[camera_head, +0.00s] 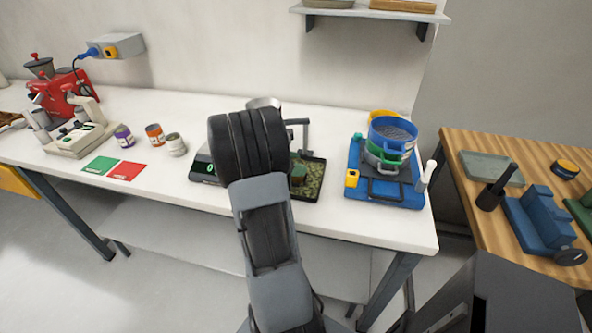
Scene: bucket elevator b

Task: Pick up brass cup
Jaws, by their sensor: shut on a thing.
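My arm's black wrist (250,145) reaches over the middle of the white bench and blocks the view of what lies beyond it. My gripper's fingertips are hidden behind it, so their hold does not show. I cannot make out a brass cup. The rim of a pale metal vessel (264,102) shows just above the wrist; I cannot tell whether it is the cup.
Stacked sieves (391,133) stand right on a blue base. Small jars, coloured cards and a red machine (65,92) stand left. A shelf overhangs the back.

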